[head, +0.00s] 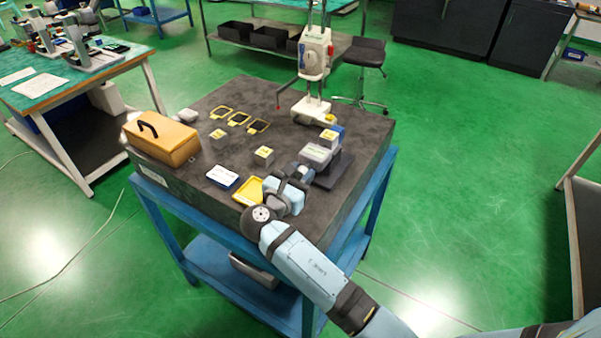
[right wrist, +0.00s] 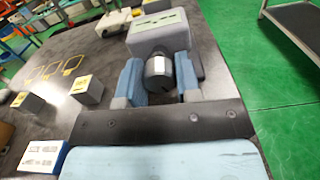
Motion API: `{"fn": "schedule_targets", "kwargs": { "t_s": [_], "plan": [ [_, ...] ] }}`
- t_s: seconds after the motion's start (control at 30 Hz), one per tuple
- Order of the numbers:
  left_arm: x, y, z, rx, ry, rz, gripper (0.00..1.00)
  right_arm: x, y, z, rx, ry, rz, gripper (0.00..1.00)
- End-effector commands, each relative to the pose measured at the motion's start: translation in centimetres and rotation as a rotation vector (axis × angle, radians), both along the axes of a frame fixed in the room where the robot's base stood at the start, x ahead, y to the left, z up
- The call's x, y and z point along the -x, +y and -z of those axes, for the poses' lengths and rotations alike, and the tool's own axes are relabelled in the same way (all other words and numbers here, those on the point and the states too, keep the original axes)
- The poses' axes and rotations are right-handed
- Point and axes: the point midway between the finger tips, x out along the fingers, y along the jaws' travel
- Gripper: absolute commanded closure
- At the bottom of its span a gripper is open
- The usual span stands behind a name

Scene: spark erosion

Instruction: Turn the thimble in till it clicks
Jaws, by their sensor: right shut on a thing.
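A grey micrometer-like device with a pale box body (head: 317,154) sits on a dark base at the right front of the stone table; its body also shows in the right wrist view (right wrist: 158,32). Its dark round thimble with a lighter band (right wrist: 159,72) points toward me. My right gripper (right wrist: 159,82) has a blue-grey finger on each side of the thimble and is shut on it. In the head view this gripper (head: 302,178) is small and the thimble is partly hidden by it. My left gripper is not in view.
The dark stone table (head: 215,100) bears a yellow case (head: 165,142) at left, a tall height gauge (head: 314,60) at back, several grey blocks with yellow tops, a blue-white box (head: 222,177) and a yellow tray (head: 246,192) beside my right wrist.

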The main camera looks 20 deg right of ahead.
Motion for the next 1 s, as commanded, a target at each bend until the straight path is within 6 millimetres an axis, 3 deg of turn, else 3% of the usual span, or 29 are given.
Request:
{"fn": "schedule_targets", "kwargs": {
  "t_s": [0.5, 1.0],
  "plan": [
    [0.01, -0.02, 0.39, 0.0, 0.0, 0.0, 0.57, -0.05, -0.07, -0.06, -0.192, -0.249, 0.001, 0.92],
    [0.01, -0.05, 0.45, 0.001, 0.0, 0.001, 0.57, -0.06, -0.07, -0.16, -0.224, -0.291, 0.001, 0.92]
  ]
}}
